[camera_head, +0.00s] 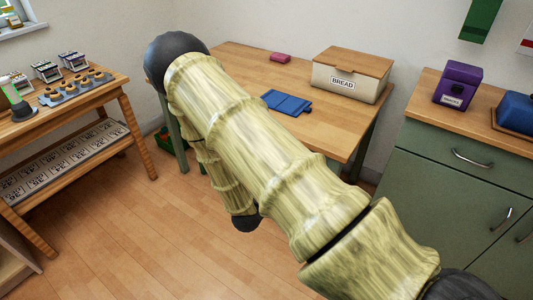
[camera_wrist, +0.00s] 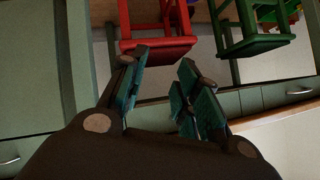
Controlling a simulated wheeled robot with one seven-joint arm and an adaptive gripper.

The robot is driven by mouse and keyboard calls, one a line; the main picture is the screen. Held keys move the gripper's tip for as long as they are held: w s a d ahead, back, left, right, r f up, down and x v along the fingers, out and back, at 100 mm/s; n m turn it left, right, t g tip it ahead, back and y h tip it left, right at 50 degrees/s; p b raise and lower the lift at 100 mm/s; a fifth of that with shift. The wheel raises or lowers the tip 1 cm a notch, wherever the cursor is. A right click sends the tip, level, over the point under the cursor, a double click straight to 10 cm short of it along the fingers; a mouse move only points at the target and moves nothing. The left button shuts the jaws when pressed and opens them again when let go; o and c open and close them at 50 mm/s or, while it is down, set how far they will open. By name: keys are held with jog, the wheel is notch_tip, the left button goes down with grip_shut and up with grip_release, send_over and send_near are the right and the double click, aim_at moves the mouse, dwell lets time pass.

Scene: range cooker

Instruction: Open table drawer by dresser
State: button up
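The wooden-topped table (camera_head: 235,65) with green legs stands against the back wall in the head view, partly covered by my arm. No drawer front of it shows there. The green dresser (camera_head: 440,180) with a wooden top stands to its right, with a metal drawer handle (camera_head: 471,159). My gripper (camera_wrist: 163,68) shows in the wrist view with its teal-padded fingers apart and nothing between them. Green panels lie around it, with one metal handle (camera_wrist: 300,92) at the right and another (camera_wrist: 9,160) at lower left. I cannot tell which furniture these handles belong to.
A wooden workbench (camera_head: 75,110) stands left. Red (camera_wrist: 155,42) and green (camera_wrist: 255,42) seats show beyond my gripper. The floor at lower left (camera_head: 130,230) is clear.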

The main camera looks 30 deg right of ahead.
jog(key=w+d+r+m+h+b, duration=0.2)
jog(key=w+r+m+h+b, duration=0.25)
jog(key=w+m, duration=0.35)
jog(key=w+d+r+m+h+b, duration=0.2)
jog(key=w+r+m+h+b, duration=0.15)
jog(key=w+m+b, duration=0.35)
jog(key=shift+m+y, duration=0.3)
jog(key=shift+m, duration=0.2)
jog(key=x, duration=1)
jog(key=shift+w+d+r+p, duration=0.15)
jog(key=shift+w+r+p, duration=0.15)
jog(key=shift+w+r, duration=0.1)
grip_shut()
